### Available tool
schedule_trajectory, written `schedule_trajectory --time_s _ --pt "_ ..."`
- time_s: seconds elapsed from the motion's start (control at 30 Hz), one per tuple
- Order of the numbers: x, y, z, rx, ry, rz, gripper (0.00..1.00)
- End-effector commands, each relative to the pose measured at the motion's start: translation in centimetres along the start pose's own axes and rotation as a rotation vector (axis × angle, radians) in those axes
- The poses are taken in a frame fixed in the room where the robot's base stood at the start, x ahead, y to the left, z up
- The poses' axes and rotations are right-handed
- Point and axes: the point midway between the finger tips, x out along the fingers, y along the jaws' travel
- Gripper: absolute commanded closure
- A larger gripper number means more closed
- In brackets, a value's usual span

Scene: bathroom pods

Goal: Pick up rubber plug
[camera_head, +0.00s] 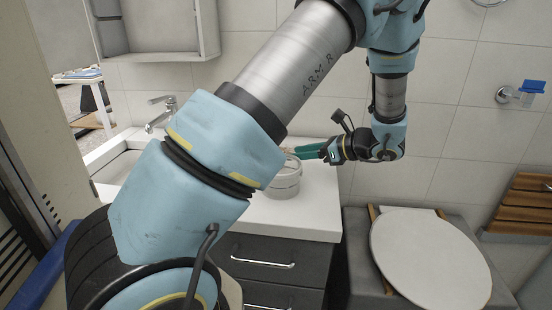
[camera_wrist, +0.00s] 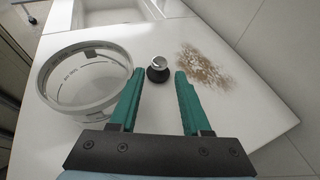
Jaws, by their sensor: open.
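The rubber plug (camera_wrist: 158,70), dark with a pale metal-looking knob on top, stands upright on the white countertop in the wrist view. My gripper (camera_wrist: 158,82) is open, with its two green fingers apart and the plug between and just beyond their tips. I cannot tell how high the fingers are above the counter. In the head view my gripper (camera_head: 292,153) is over the counter, beside the round container, and the plug is hidden there.
A round whitish container (camera_wrist: 84,75) stands just left of the fingers. A brown smudge (camera_wrist: 205,65) marks the countertop (camera_wrist: 240,110) on the right. In the head view, a sink (camera_head: 118,168) with a tap (camera_head: 160,113) lies left and a toilet (camera_head: 430,262) right.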

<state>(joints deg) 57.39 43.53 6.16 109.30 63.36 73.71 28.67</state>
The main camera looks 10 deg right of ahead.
Motion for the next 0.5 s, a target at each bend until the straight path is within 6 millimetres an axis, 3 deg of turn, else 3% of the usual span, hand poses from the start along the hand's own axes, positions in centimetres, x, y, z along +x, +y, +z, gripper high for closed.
schedule_trajectory --time_s 0.5 --pt "6.1 0.2 -0.2 0.000 0.000 0.002 0.52"
